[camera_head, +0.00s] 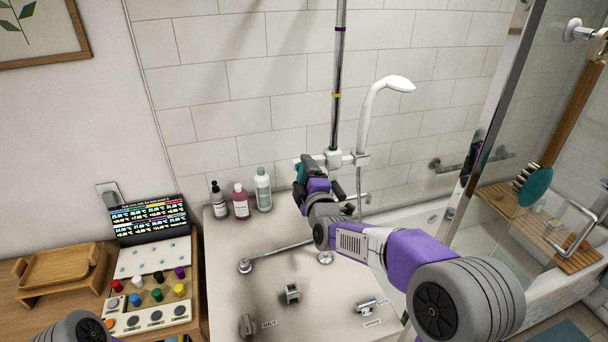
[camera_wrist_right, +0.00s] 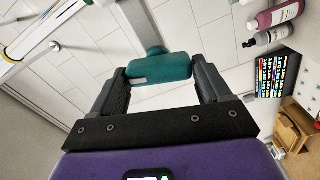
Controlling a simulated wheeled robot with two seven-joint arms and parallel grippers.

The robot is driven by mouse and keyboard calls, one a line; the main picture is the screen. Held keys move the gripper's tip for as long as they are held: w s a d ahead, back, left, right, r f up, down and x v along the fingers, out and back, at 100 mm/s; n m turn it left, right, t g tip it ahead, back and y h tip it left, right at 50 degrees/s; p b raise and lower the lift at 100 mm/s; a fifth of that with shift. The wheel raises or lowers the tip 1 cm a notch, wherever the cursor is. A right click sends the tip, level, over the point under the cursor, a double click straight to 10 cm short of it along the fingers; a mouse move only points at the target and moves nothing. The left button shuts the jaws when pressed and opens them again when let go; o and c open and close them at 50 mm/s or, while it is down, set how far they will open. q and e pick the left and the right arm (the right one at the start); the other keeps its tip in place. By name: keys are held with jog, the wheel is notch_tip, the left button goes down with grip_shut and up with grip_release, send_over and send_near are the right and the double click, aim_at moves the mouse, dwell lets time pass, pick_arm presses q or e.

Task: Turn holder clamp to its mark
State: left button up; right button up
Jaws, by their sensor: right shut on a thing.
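The holder clamp (camera_head: 334,158) is a white block on the chrome vertical rail (camera_head: 337,100), with a white hand shower (camera_head: 385,95) held at its right side. The rail carries a purple band (camera_head: 340,29) and a yellow band (camera_head: 336,95), both above the clamp. A teal knob (camera_wrist_right: 160,69) sits at the end of a light stem in the right wrist view. My right gripper (camera_wrist_right: 161,83) is shut on this knob, one finger at each side. In the head view my right gripper (camera_head: 308,172) partly hides the knob and the clamp's left side. My left gripper is out of view.
A control panel (camera_head: 152,290) with coloured knobs, a display (camera_head: 147,219) and a wooden tray (camera_head: 60,267) are at left. A glass screen (camera_head: 490,120) rises at right.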

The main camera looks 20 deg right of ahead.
jog(key=shift+n, duration=1.5)
jog(key=o, duration=1)
jog(key=shift+c, duration=0.2)
jog(key=shift+f, duration=0.1)
jog(key=shift+s, duration=0.1)
jog(key=s, duration=0.7)
jog(key=shift+s, duration=0.2)
jog(key=shift+d, duration=0.15)
